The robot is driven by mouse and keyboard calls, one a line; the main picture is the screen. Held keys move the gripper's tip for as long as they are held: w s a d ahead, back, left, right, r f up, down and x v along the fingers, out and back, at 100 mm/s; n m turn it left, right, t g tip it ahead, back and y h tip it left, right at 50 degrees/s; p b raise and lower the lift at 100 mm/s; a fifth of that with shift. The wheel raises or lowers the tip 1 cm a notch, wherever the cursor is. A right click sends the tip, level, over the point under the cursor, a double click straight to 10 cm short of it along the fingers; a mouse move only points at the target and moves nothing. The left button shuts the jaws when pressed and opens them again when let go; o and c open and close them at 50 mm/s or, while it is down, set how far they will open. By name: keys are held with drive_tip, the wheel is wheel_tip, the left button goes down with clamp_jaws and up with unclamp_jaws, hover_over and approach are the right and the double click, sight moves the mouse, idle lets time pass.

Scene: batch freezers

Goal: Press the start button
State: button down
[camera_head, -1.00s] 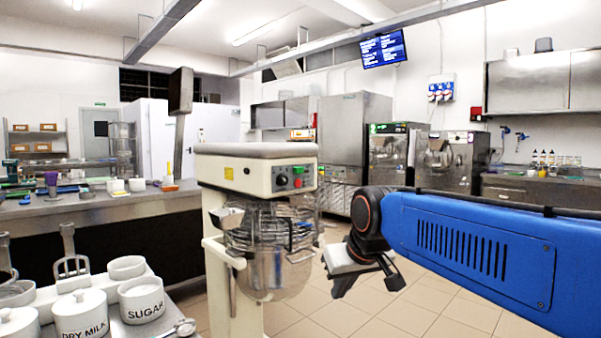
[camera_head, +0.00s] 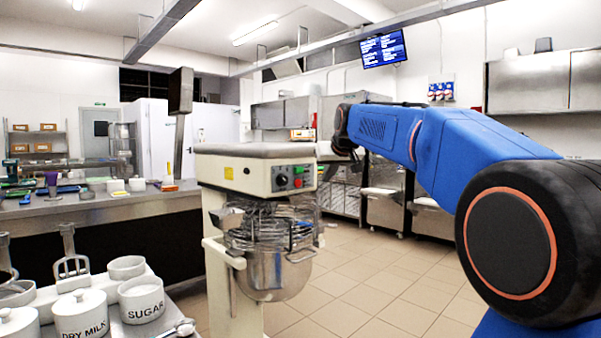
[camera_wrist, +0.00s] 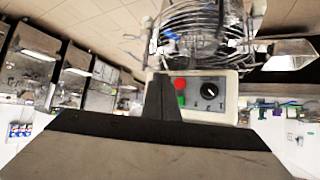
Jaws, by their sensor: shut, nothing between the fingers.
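The cream mixer (camera_head: 230,175) stands in the middle of the head view. Its control panel (camera_head: 268,185) carries a black knob (camera_head: 281,180), a green button (camera_head: 298,170) and a red button (camera_head: 298,183). In the wrist view, which is upside down, the panel shows the green button (camera_wrist: 181,100), the red button (camera_wrist: 180,83) and the black knob (camera_wrist: 209,90). My gripper (camera_wrist: 162,82) is shut and empty, its dark tips beside the two buttons in the picture. In the head view my gripper is at the mixer's right end, mostly hidden; contact cannot be told.
The mixer's steel bowl (camera_head: 275,272) and wire guard sit below the panel. A counter with white jars, including a sugar jar (camera_head: 141,300), stands at front left. A steel worktable (camera_head: 95,207) is behind it. Open tiled floor (camera_head: 375,280) lies right of the mixer.

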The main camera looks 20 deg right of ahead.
sight(299, 170)
drive_tip(key=shift+w+d+r, duration=0.5)
drive_tip(key=shift+w+r, duration=0.1)
drive_tip(key=shift+w, duration=0.2)
drive_tip(key=w+a, duration=0.3)
drive_tip(key=w, duration=0.5)
drive_tip(key=shift+a, duration=0.25)
drive_tip(key=shift+w, duration=0.1)
idle(1.7)
drive_tip(key=shift+w+a, duration=0.15)
drive_tip(key=shift+w, duration=0.2)
